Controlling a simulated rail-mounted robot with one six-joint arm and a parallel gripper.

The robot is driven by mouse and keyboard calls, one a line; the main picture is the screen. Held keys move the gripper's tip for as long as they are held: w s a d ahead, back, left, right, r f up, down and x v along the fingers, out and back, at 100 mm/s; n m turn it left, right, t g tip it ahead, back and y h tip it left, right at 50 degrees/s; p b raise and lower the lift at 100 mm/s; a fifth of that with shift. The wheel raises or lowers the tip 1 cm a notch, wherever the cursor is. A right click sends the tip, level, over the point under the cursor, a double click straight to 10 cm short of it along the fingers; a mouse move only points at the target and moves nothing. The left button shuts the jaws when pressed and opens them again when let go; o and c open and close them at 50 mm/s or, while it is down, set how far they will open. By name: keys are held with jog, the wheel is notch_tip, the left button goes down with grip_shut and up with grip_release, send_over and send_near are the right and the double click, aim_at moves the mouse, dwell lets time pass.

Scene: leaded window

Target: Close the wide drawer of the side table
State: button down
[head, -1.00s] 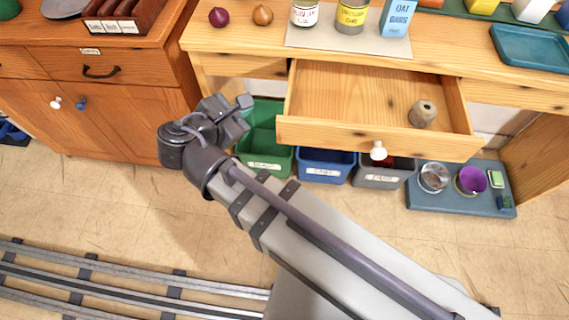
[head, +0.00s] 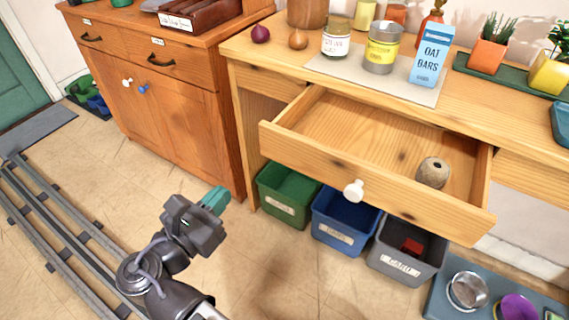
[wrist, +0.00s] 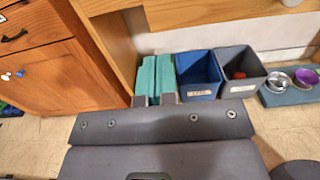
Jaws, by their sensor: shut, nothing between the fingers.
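The wide drawer (head: 320,163) of the wooden side table (head: 250,50) stands open, pulled out from under the tabletop. A white round knob (head: 353,190) sits on its front. A beige, roundish object with a dark hole (head: 433,173) lies inside the drawer at the right. My gripper (head: 216,199) is low and left of the drawer front, apart from it. Its teal fingers are together and empty. In the wrist view the fingers (wrist: 155,78) point towards the space under the table, and the drawer front (wrist: 210,12) shows at the top edge.
Green (head: 287,195), blue (head: 345,220) and grey (head: 408,250) bins stand under the drawer. A blue-grey tray (head: 440,300) with bowls lies to their right. Jars and a blue Oat Bars box (head: 431,55) stand on the tabletop. A cabinet (head: 160,100) stands left. Floor in front is open.

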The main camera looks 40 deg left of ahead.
aim_at(268, 144)
jog(key=w+a, duration=0.1)
jog(key=w, duration=0.3)
jog(key=w+a, duration=0.1)
jog(key=w, duration=0.4)
jog(key=w+a, duration=0.1)
jog(key=w, duration=0.3)
jog(key=shift+w+a, duration=0.15)
jog(key=shift+w, duration=0.2)
